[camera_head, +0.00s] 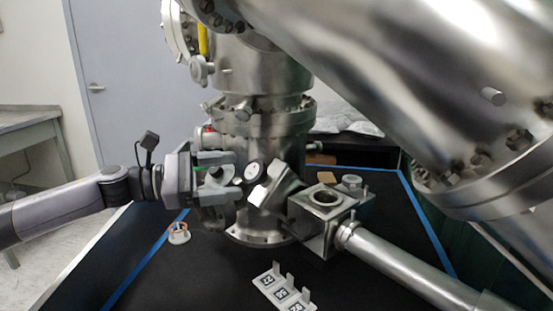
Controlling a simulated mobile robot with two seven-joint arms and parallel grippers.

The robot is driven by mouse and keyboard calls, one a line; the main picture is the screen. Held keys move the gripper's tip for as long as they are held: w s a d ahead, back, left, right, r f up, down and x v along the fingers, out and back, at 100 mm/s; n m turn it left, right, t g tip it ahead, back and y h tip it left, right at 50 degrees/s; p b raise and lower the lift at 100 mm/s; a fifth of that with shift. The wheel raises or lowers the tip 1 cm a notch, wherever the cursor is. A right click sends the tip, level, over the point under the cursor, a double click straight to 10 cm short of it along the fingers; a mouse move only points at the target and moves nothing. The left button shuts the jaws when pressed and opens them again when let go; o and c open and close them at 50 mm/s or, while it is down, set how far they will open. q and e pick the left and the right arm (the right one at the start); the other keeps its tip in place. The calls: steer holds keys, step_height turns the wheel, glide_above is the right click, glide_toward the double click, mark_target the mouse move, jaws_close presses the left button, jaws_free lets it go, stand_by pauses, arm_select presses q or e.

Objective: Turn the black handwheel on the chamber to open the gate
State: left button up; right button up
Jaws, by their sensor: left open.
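The steel chamber (262,130) stands upright in the middle of the head view. My left gripper (222,177) reaches in from the left, its two fingers one above the other and apart, at the chamber's left side. A pale rounded part (219,173) shows between the fingers; I cannot tell whether they touch it. A small round part with a black rim and white face (253,171) sits just right of the fingertips. I cannot clearly make out the black handwheel; the gripper may cover it. The gate is not visible. My right gripper is not in view.
A steel cube-shaped fitting (318,232) with a tube (405,269) extends to the lower right. A large flanged cylinder (400,80) fills the upper right. A small ring-topped part (179,233) and a marker-tagged holder (283,289) sit on the black table (200,285).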

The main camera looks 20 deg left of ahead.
mark_target(253, 170)
arm_select(q)
steer(key=shift+w, duration=0.3)
steer(key=shift+w+d+r, duration=0.1)
steer(key=shift+w+d, duration=0.05)
steer(key=shift+w, duration=0.05)
steer(key=p+x, duration=0.2)
steer(key=x, duration=0.3)
steer(key=shift+d+r+p, duration=0.1)
steer(key=shift+p, duration=0.25)
steer(key=shift+w+d, duration=0.4)
steer(key=shift+d, duration=0.15)
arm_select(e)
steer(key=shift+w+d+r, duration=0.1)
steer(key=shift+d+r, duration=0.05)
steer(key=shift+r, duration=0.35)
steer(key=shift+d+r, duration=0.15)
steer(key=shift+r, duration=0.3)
arm_select(q)
steer(key=c, duration=1)
